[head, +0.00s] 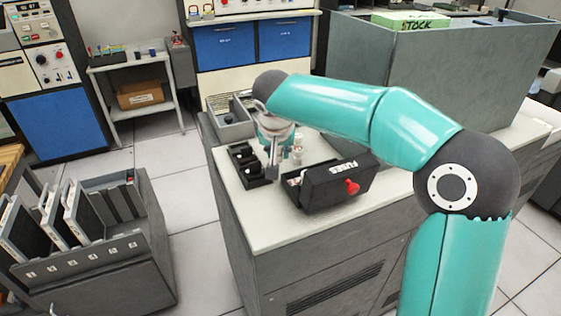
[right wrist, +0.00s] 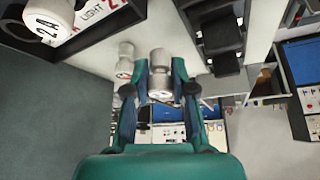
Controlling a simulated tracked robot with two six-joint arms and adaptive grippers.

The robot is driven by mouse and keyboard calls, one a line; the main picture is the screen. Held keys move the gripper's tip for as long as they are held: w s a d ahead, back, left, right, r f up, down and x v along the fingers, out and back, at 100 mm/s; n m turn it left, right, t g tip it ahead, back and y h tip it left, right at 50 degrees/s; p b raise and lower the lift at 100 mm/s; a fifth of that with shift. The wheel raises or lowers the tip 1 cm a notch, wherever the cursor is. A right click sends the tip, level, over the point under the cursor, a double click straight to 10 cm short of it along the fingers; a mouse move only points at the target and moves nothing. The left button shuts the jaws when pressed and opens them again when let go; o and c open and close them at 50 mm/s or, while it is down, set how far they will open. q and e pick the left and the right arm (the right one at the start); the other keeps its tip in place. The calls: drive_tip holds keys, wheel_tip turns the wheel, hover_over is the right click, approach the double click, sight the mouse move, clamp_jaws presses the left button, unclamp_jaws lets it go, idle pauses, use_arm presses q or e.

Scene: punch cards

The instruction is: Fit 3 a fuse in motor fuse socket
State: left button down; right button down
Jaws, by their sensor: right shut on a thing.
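My right gripper (head: 273,168) is low over the counter, between the black fuse socket block (head: 246,165) and the black FUSES box (head: 328,184). In the right wrist view the right gripper (right wrist: 160,92) is shut on a white fuse (right wrist: 160,72), whose print is too small to read. Another white fuse (right wrist: 125,65) is just left of the fingers there. The socket block (right wrist: 212,40) is at the upper right, apart from the held fuse. Which socket is for the motor cannot be read. A fuse marked 2A (right wrist: 50,22) shows at the upper left. My left gripper is not in view.
The FUSES box has a red knob (head: 352,187) and holds white fuses. A grey tray (head: 232,122) is at the counter's back left. A large grey bin (head: 430,75) stands behind at right. The counter's front (head: 270,225) is clear.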

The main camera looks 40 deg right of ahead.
sight(278, 161)
drive_tip(key=shift+f, duration=1.7)
drive_tip(key=c, duration=1.2)
unclamp_jaws()
drive_tip(key=shift+f, duration=0.1)
drive_tip(key=shift+c, duration=0.2)
drive_tip(key=v, duration=1.2)
